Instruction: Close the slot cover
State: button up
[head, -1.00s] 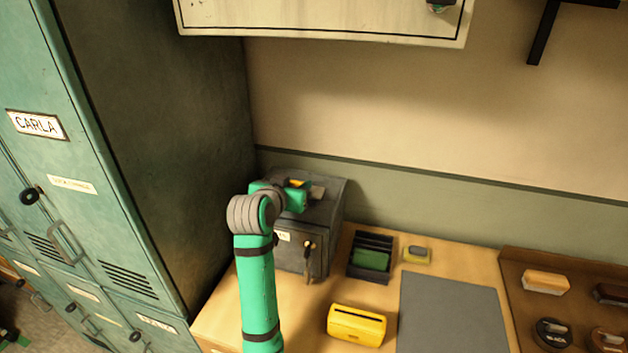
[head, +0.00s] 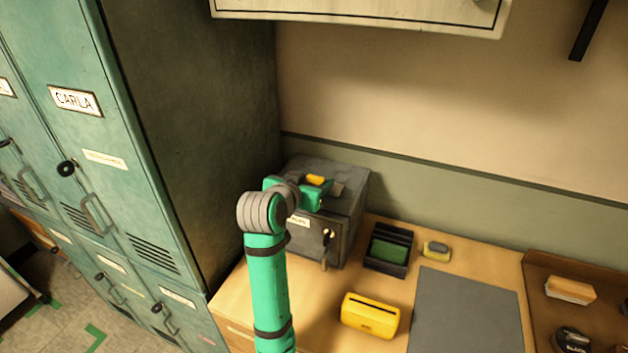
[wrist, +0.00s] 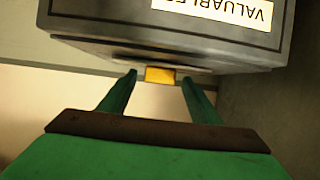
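The grey metal box (head: 350,215) stands on the desk against the tall locker, a key in its front. Its label, reading VALUABLES, shows upside down in the wrist view (wrist: 215,8). A yellow piece (head: 317,180) lies at the box top, just beyond my gripper; it also shows in the wrist view (wrist: 160,75). I cannot tell surely whether it belongs to the slot cover. My gripper (wrist: 159,76) is open, its two green fingers spread either side of the yellow piece, with gaps both sides. In the head view my gripper (head: 312,195) is over the box top; the slot itself is hidden.
The teal lockers (head: 140,170) rise close on the left. A white cabinet (head: 370,14) hangs above. On the desk are a dark tray (head: 388,248), a small yellow-grey block (head: 436,250), a yellow holder (head: 370,316) and a grey mat (head: 465,315).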

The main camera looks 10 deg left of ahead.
jog(key=v, duration=1.1)
jog(key=shift+w+f, duration=0.1)
jog(key=shift+w, duration=0.1)
